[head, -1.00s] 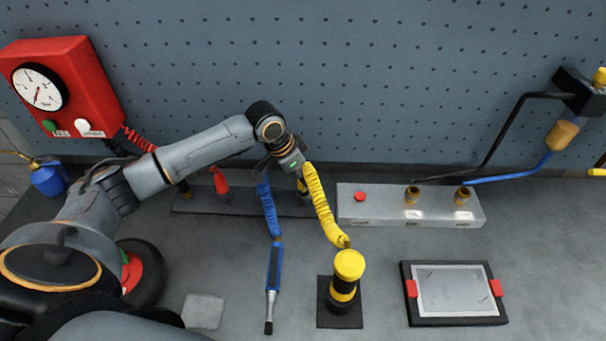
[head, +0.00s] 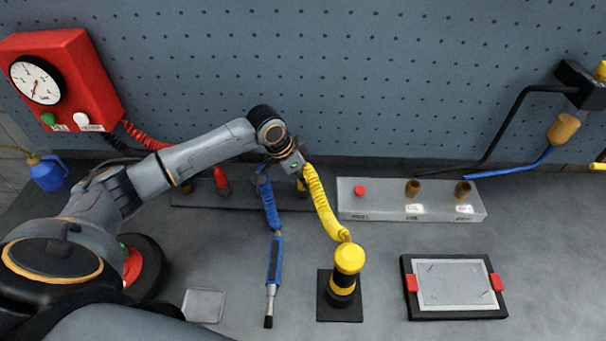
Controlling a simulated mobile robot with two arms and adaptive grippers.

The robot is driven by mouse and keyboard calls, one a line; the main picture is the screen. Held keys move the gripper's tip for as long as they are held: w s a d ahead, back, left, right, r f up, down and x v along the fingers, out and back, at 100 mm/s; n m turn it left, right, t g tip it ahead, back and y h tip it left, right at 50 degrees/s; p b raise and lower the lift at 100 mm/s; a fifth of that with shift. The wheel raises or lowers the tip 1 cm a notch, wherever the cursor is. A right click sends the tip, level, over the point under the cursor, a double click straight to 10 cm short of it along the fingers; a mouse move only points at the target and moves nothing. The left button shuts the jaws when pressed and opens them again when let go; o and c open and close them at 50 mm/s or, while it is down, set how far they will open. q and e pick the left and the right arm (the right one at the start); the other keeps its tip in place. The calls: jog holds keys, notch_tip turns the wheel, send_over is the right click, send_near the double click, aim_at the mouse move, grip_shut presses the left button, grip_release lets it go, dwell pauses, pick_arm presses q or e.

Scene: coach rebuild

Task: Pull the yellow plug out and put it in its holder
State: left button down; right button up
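A yellow plug (head: 349,258) with black bands stands upright on a square black base (head: 340,312) at the front middle of the bench. A coiled yellow cable (head: 324,208) runs from its top to the back. My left gripper (head: 297,172) is above the dark rail at the back, by the cable's upper end. Its fingers are small and partly hidden, so I cannot tell whether they are open or touching the cable. A small yellow part (head: 302,189) shows on the rail just under it. Which part is the holder is unclear. My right gripper is not in view.
A blue coiled cable with a blue-handled tool (head: 273,262) lies left of the plug. A grey socket block (head: 385,211) stands behind right, and a black-framed plate (head: 455,313) lies to the right. A red gauge box (head: 88,70) is at back left. Bench between plug and plate is clear.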

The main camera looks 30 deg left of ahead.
pick_arm(q)
jog(key=c, duration=1)
grip_release()
jog(key=shift+o, duration=0.2)
jog(key=v, duration=1.2)
